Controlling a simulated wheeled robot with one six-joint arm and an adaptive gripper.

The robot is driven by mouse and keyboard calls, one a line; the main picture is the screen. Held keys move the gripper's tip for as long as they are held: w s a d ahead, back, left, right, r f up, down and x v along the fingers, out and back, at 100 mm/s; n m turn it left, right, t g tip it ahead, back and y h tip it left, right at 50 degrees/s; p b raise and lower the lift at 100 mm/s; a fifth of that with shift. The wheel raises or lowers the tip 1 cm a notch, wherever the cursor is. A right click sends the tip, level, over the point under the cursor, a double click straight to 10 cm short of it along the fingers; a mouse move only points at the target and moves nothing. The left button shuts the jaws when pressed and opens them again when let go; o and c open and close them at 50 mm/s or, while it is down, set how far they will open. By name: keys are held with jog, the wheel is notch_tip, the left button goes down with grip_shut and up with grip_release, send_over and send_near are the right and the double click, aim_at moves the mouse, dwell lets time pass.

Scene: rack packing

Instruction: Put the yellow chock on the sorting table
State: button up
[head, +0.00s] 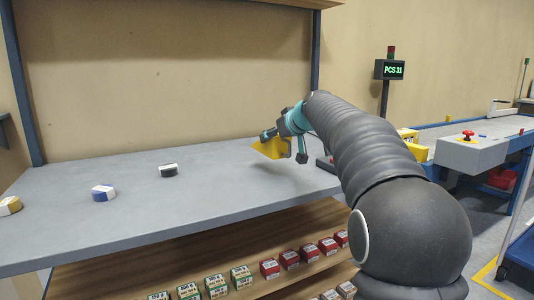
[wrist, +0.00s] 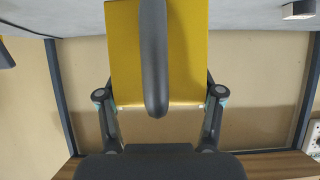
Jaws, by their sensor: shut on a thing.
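The yellow chock (head: 268,149) is in my gripper (head: 284,146), over the right part of the grey tabletop (head: 225,190) in the head view. It seems to hang a little above the surface, but I cannot tell the gap exactly. In the wrist view the chock (wrist: 128,55) fills the upper middle, between my gripper's fingers (wrist: 158,98). A dark finger lies across its middle and hides part of it. My gripper is shut on the chock.
A black-and-white piece (head: 168,171), a blue-and-white piece (head: 103,193) and a yellow-and-white piece (head: 9,206) lie to the left on the tabletop. Small boxes (head: 270,268) line the shelf below. A blue post (head: 315,50) rises behind. The middle of the tabletop is clear.

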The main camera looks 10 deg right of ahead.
aim_at(289, 143)
jog(key=x, duration=0.4)
jog(key=shift+w+d+f, duration=0.15)
jog(key=shift+w+f, duration=0.05)
jog(key=shift+w, duration=0.15)
jog(key=shift+f, duration=2.05)
jog(key=shift+f+b, duration=0.15)
jog(key=shift+b, duration=0.2)
jog(key=o, duration=1.7)
jog(key=b+v, duration=0.1)
jog(key=v, duration=1.1)
